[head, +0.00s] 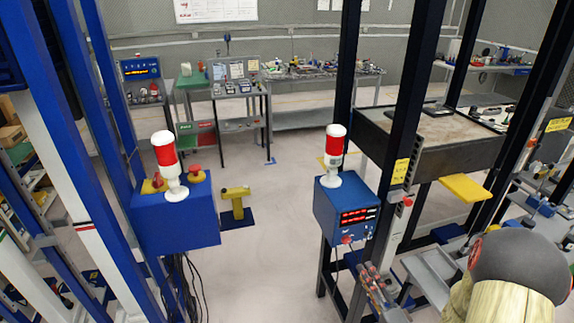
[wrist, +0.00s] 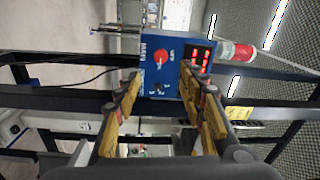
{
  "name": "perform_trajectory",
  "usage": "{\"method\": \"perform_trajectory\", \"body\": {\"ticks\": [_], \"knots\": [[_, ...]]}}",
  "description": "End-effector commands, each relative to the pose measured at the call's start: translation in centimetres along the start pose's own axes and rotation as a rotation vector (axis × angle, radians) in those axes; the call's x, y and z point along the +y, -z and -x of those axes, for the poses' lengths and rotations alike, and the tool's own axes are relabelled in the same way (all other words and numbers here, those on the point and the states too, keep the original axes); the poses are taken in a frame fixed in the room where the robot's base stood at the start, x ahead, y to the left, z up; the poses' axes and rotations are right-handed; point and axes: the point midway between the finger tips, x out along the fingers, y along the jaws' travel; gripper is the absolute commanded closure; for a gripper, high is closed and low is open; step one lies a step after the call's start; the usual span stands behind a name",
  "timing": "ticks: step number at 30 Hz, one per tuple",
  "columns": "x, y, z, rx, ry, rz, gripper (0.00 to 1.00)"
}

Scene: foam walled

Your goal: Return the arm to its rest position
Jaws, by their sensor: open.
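In the wrist view my gripper (wrist: 167,94) is open, its two yellow-padded fingers spread apart with nothing between them. Past the fingertips is a blue control box (wrist: 157,52) with a red knob and a lit red display. The same box (head: 330,208) stands right of centre in the head view, with a red-and-white lamp (head: 334,150) on top. I cannot tell the exact gap between the fingers and the box. A rounded dark grey and pale yellow part at the lower right of the head view appears to be my arm.
Dark uprights (head: 408,110) stand close beside the box. A grey-topped workbench (head: 440,140) with a yellow shelf (head: 465,188) is on the right. On the left, a blue box (head: 176,222) carries another red-and-white lamp (head: 167,155). Open floor (head: 265,265) lies between the two boxes.

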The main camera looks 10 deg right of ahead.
Motion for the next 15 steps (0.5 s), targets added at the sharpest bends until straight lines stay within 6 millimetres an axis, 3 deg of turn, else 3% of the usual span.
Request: {"method": "perform_trajectory", "body": {"ticks": [3,5,8,12,15], "knots": [[0.3,-0.1,0.0,-0.002,-0.01,0.041,0.59],[1.6,-0.3,0.0,-0.012,-0.059,0.091,0.59],[5.3,-0.3,0.6,-0.03,-0.197,0.192,0.59],[11.9,0.1,3.1,-0.078,-0.47,0.345,0.59],[15.2,1.3,5.4,-0.125,-0.662,0.453,0.59]]}}
